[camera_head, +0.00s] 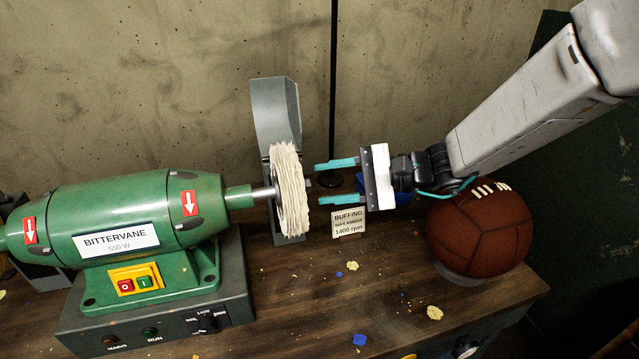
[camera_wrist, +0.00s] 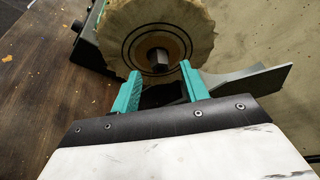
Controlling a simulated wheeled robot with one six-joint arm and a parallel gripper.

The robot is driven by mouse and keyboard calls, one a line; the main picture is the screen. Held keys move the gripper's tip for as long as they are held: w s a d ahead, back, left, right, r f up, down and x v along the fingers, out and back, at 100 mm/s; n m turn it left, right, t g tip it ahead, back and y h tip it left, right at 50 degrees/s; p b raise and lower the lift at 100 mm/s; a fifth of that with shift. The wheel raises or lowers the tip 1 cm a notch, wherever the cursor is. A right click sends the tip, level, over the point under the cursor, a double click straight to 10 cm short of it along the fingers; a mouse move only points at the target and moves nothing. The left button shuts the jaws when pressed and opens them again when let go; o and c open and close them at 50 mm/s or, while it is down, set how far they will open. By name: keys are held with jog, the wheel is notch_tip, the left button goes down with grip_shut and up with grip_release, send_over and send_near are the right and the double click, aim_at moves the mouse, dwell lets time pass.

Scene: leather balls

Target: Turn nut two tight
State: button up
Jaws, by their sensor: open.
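My gripper (camera_head: 336,182) is open, with two teal fingers pointing left at the face of the white buffing wheel (camera_head: 290,190). In the wrist view my gripper (camera_wrist: 158,86) has its fingers apart, and a dark hex nut (camera_wrist: 158,60) shows between and just beyond the fingertips. The nut sits at the centre of the buffing wheel (camera_wrist: 120,22), inside a brown disc. There is a gap between the fingertips and the nut. The nut is hidden in the head view. The wheel is on the shaft of the green buffing motor (camera_head: 130,215).
A brown leather ball (camera_head: 478,235) sits on the bench's right end, below my arm. A grey guard (camera_head: 275,115) stands behind the wheel. A small sign (camera_head: 348,222) stands below my gripper. Yellow and blue scraps lie on the wooden bench (camera_head: 300,310).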

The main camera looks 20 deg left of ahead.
jog(key=v, duration=0.5)
jog(key=shift+f, duration=0.1)
